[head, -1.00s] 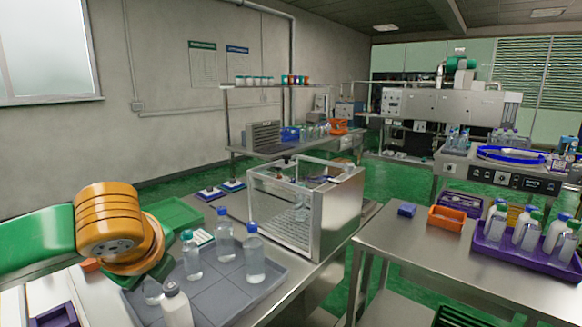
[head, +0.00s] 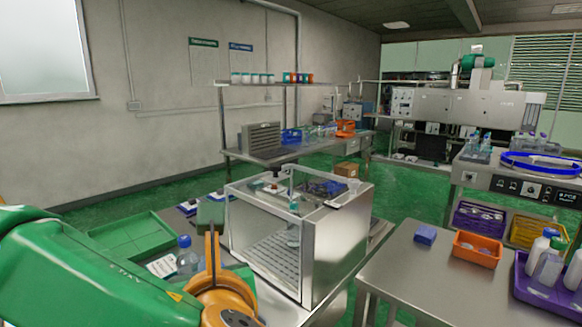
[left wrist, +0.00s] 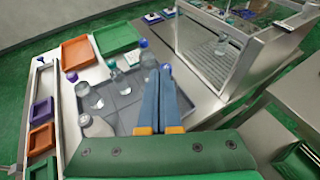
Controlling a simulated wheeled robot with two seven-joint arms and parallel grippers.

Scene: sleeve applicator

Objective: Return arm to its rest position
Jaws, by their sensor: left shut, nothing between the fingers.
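My left arm (head: 90,270) reaches in from the lower left of the head view, green with an orange wrist joint. In the left wrist view my left gripper (left wrist: 165,70) shows as two blue fingers closed together, with nothing between them. The fingers are seen over the grey tray (left wrist: 125,112), which holds several bottles. In the head view a blue-capped bottle (head: 187,260) shows beside my arm, which hides most of the tray. My right gripper is not in view.
A steel-framed clear box (head: 300,235) stands just right of my left arm. A green tray (head: 140,238) lies left of it. At right, a steel table (head: 400,262) carries an orange bin (head: 477,250) and a purple tray (head: 545,297) of bottles. Green floor separates the benches.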

